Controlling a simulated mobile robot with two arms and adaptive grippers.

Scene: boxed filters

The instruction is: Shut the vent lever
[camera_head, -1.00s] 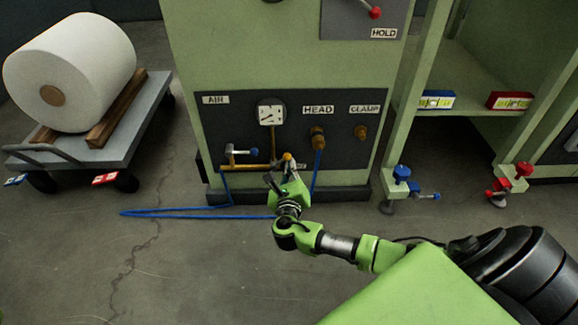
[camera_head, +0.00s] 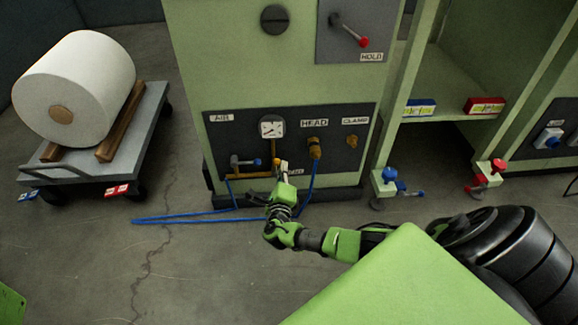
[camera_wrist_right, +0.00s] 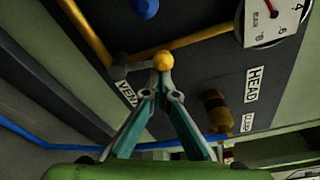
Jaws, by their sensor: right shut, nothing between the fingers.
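The vent lever shows in the right wrist view as a short grey arm with a yellow knob (camera_wrist_right: 163,60). It sits beside a yellow pipe, above the partly covered VENT label (camera_wrist_right: 127,92). My right gripper (camera_wrist_right: 163,84) is shut and empty, its fingertips just below the knob in that view; I cannot tell whether they touch it. My left gripper is not in view.
The dark panel bears a gauge (camera_head: 271,127), a blue-knobbed lever (camera_head: 246,162) left of the gripper, and a brass HEAD fitting (camera_head: 315,148) to the right. A blue hose (camera_head: 190,219) lies on the floor. A cart (camera_head: 150,115) with a white roll stands left.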

